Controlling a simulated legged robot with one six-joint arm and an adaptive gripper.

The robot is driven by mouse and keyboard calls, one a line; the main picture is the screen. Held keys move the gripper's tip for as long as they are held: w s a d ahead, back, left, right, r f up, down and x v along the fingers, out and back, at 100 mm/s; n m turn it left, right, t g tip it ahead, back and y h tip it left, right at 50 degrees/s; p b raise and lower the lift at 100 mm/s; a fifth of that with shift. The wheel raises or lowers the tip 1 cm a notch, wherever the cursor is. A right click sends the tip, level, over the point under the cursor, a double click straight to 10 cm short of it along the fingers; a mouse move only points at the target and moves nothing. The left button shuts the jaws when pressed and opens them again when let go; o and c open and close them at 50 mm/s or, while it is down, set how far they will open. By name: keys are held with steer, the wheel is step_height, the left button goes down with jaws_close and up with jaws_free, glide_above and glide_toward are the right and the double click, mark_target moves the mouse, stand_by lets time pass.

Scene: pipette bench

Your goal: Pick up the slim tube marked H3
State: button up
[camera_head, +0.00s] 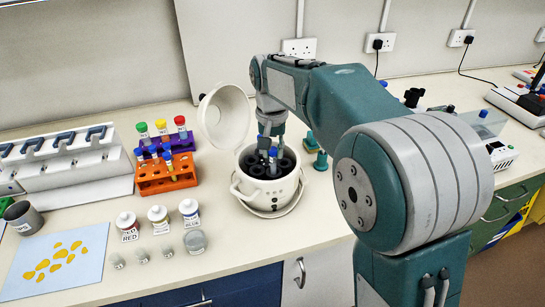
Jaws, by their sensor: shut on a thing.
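My gripper (266,143) points down over the open white centrifuge bowl (243,187), its fingers low above the black rotor (254,170). It is shut on a slim tube with a blue cap (273,153), which stands upright at the rotor. The fingers partly hide the tube, and I cannot read a mark H3 on it. I cannot tell whether its lower end is still inside a rotor hole. Other slim tubes with green, yellow and red caps (180,121) stand in the racks at the left; their marks are too small to read.
The raised centrifuge lid (224,117) stands just left of my arm. An orange rack (150,187) and a purple rack (183,143) are further left. Labelled bottles (158,219) and small vials stand in front. The bench front right of the bottles is clear.

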steer(key=r, duration=1)
steer(key=shift+s+a, duration=0.1)
steer(key=shift+a, duration=0.2)
steer(key=s+a, duration=0.2)
steer(key=a, duration=0.6)
steer(key=s+a, duration=0.2)
steer(key=a, duration=0.6)
steer(key=shift+s+a, duration=0.35)
steer(key=shift+s, duration=0.05)
